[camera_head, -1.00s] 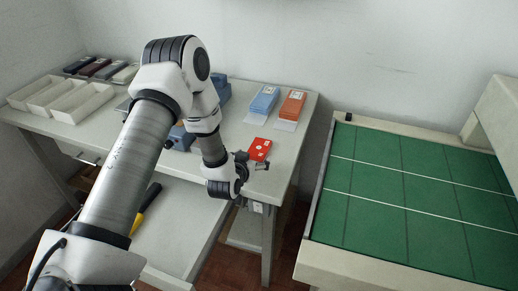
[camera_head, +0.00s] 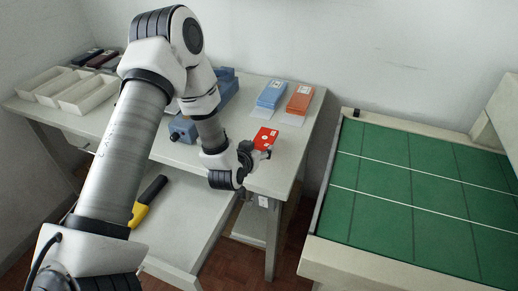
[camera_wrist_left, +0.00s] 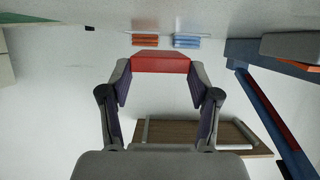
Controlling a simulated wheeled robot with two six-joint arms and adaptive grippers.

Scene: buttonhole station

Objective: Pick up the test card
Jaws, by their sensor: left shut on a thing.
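The test card is a red card with small white marks (camera_head: 265,137), seen in the head view above or at the front right part of the table. My left gripper (camera_head: 262,153) is shut on its near edge. In the left wrist view the red card (camera_wrist_left: 160,62) sits between the two fingertips of my left gripper (camera_wrist_left: 160,72), with a finger on each side. I cannot tell exactly how far the card is from the tabletop. My right gripper is not in view.
Blue (camera_head: 272,94) and orange (camera_head: 300,98) card stacks stand behind the card on the table (camera_head: 245,105). White trays (camera_head: 85,92) are at the left. A blue device (camera_head: 183,129) is partly behind my arm. A green gridded surface (camera_head: 400,190) lies right, across a gap.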

